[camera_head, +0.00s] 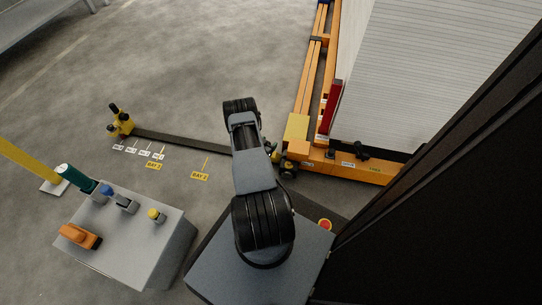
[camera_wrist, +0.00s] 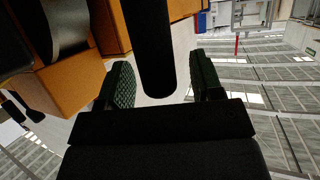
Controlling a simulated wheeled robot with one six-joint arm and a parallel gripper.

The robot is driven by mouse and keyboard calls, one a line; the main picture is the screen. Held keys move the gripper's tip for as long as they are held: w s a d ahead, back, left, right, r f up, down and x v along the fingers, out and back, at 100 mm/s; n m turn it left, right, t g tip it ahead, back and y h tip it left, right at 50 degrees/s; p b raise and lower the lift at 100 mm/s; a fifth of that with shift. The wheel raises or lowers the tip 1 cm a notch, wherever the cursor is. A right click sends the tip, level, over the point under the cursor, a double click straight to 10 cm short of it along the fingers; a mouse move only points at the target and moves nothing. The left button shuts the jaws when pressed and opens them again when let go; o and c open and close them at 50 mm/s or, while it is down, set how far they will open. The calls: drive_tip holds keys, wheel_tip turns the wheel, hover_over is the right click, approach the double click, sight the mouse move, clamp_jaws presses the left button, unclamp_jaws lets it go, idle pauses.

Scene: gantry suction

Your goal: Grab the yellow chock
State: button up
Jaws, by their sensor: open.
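I cannot tell for certain which thing is the yellow chock. A yellow piece with black parts (camera_head: 121,124) stands at the far left end of the dark floor rail (camera_head: 185,143). A small yellow-topped piece (camera_head: 157,215) sits on the grey box. My gripper (camera_wrist: 164,88) shows in the wrist view with its two dark green, textured fingers apart. No yellow chock shows between them, and a long dark shape crosses the gap from above. In the head view my arm stands in the middle and its fingers cannot be made out.
An orange gantry frame (camera_head: 340,167) with white stacked sheets (camera_head: 430,70) stands at right. Open concrete floor lies at upper left.

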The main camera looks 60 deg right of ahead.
drive_tip(key=shift+c, duration=0.4)
clamp_jaws()
